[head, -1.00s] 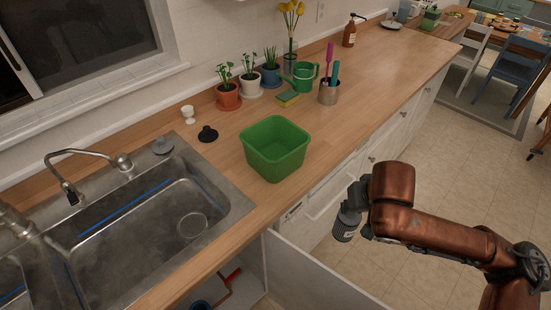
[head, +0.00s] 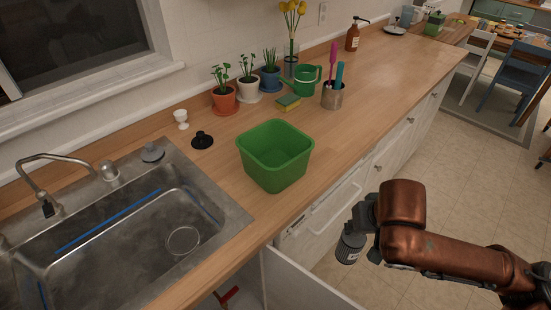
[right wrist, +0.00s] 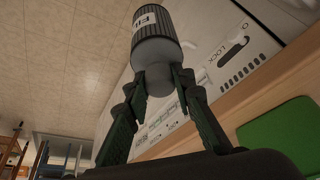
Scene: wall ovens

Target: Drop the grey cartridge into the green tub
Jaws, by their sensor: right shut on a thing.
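The green tub (head: 275,160) stands open on the wooden counter to the right of the sink, and I see no object in it. Its green side also shows at the lower right of the right wrist view (right wrist: 280,140). My right gripper (head: 358,229) is shut on the grey cartridge (head: 350,247), a ribbed cylinder with a white label. It hangs in front of the counter, to the right of and below the tub. In the right wrist view the fingers (right wrist: 160,88) grip the smooth end of the cartridge (right wrist: 155,35). My left gripper is not in view.
The steel sink (head: 130,235) lies left of the tub. Potted plants (head: 248,88), a sponge (head: 288,103), a green watering can (head: 305,80) and a utensil cup (head: 333,95) stand behind. A cabinet door (head: 300,280) stands open below the counter.

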